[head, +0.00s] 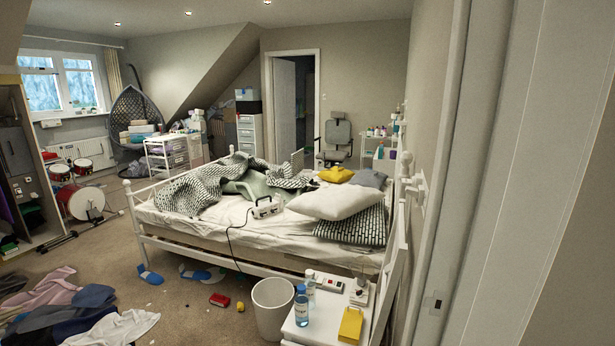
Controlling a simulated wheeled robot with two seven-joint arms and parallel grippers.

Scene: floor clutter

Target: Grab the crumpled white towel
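A crumpled white cloth (115,328), which looks like the towel, lies on the carpet at the lower left. It rests at the near right edge of a pile of clothes. The picture's bottom edge lies close below it. Neither of my grippers shows in the head view, and nothing is seen touching the cloth.
Dark clothes (65,312) lie beside the cloth. A white bin (273,308), a bedside table (318,325) with bottles, and a white-framed bed (215,258) stand to the right. Blue slippers (150,274) and small items litter the floor. A door frame (465,170) stands close on the right.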

